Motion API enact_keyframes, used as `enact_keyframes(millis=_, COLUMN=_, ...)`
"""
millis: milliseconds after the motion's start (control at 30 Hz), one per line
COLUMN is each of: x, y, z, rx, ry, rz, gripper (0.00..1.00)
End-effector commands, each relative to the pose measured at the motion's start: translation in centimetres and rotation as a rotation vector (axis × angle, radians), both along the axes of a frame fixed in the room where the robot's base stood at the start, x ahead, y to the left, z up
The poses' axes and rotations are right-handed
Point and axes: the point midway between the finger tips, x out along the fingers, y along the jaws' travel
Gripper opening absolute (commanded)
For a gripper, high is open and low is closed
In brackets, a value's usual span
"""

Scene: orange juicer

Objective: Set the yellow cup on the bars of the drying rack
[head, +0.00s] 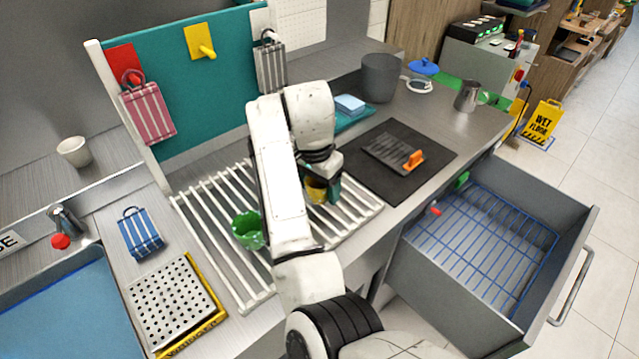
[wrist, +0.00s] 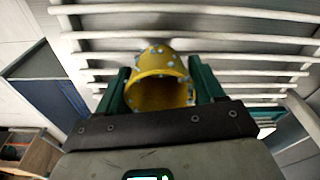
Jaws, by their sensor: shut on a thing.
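The yellow cup (wrist: 157,88) has light spots and sits between the two green fingers of my gripper (wrist: 160,88) in the wrist view. Its open mouth faces the wrist camera, and the white bars of the drying rack (wrist: 180,35) lie just beyond it. In the head view the cup (head: 316,190) is partly hidden by my gripper (head: 325,188) and arm. It is over the right part of the drying rack (head: 205,205). I cannot tell whether the cup touches the bars.
A green cup (head: 248,230) is on the rack, left of my arm. A black mat (head: 430,163) with a grey, orange-handled tool lies right of the rack. An open drawer (head: 490,240) sticks out at the front right. A perforated tray (head: 170,303) lies front left.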

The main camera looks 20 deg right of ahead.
Motion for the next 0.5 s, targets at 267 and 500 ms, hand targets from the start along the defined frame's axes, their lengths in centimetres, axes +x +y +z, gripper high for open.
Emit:
enact_keyframes(millis=267, x=0.02, y=0.0, z=-0.16, rx=0.0, ry=-0.001, rz=0.0, gripper=0.38)
enact_keyframes(millis=500, x=0.03, y=0.0, z=-0.29, rx=0.0, ry=-0.002, rz=0.0, gripper=0.84)
